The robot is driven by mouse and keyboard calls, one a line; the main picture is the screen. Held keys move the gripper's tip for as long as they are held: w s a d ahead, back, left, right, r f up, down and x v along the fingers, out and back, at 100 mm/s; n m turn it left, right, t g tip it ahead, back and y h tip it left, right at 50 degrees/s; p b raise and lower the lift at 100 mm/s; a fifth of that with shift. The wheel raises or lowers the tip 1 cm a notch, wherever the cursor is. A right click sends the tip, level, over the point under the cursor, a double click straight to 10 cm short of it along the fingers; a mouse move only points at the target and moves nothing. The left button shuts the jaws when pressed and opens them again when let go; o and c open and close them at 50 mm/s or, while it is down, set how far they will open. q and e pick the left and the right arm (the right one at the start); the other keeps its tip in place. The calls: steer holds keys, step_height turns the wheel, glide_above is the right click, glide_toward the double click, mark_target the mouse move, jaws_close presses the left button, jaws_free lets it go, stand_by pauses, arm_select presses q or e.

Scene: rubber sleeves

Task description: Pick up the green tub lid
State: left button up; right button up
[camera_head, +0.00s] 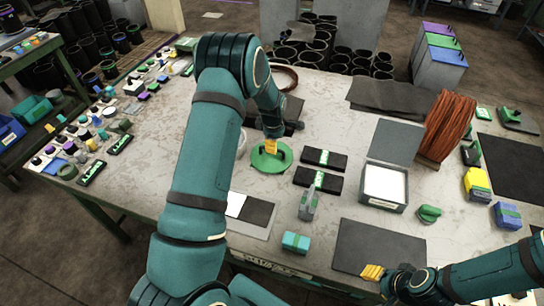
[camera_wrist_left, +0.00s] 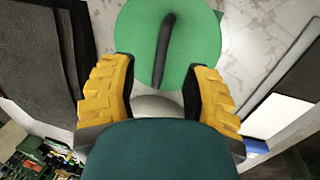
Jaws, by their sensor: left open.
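The green tub lid (camera_head: 268,168) is a round green disc with a dark handle, lying flat on the table near the middle of the head view. My left gripper (camera_head: 271,147) is over the lid, its yellow fingertips at the lid's handle or just above it; part of the lid is hidden there. In the left wrist view the lid (camera_wrist_left: 200,32) and its dark handle (camera_wrist_left: 165,50) lie beyond my open, empty left gripper (camera_wrist_left: 163,92), with the handle in line with the gap between the fingers. My right gripper (camera_head: 373,272) is at the table's front right, far from the lid.
Two black boxes with green labels (camera_head: 318,178) lie right of the lid. An open grey box (camera_head: 385,186) and a coil of reddish-brown cord (camera_head: 447,125) stand further right. A dark mat (camera_head: 380,247) lies near the front edge. Many small items crowd the table's left side.

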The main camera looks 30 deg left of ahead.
arm_select(q)
steer(key=shift+w+a+f, duration=0.1)
steer(key=shift+w+f, duration=0.05)
steer(key=shift+f, duration=0.8)
steer(key=shift+w+a+f, duration=0.1)
steer(key=shift+w+f, duration=0.05)
steer(key=shift+f, duration=0.8)
steer(key=shift+w+a+f, duration=0.1)
steer(key=shift+w+f, duration=0.05)
steer(key=shift+f, duration=0.8)
steer(key=shift+c, duration=0.4)
jaws_close()
